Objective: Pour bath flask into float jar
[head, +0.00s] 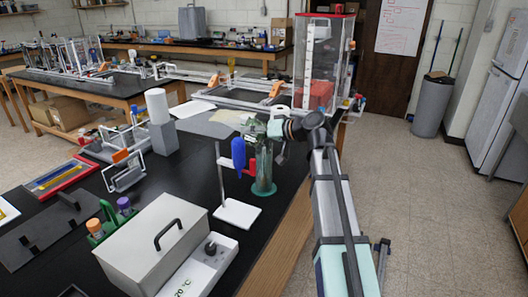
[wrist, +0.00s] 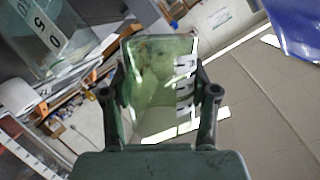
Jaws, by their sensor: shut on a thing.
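My gripper (wrist: 160,98) is shut on a green, see-through flask with white marks, which I take for the bath flask (wrist: 155,75). In the head view my gripper (head: 264,128) is at the bench's right side, just above a tall greenish clear cylinder on a round teal base, which I take for the float jar (head: 263,172). The jar stands upright. The flask is small and partly hidden by the gripper there, so its tilt and any contact with the jar's rim cannot be told. I cannot pick out the jar in the wrist view.
A white stand (head: 237,212) with a blue object (head: 238,153) is close left of the jar. A grey water bath (head: 155,240) stands in front. A tall clear tank (head: 325,60) is behind. The bench's right edge is near the jar, with open floor beyond.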

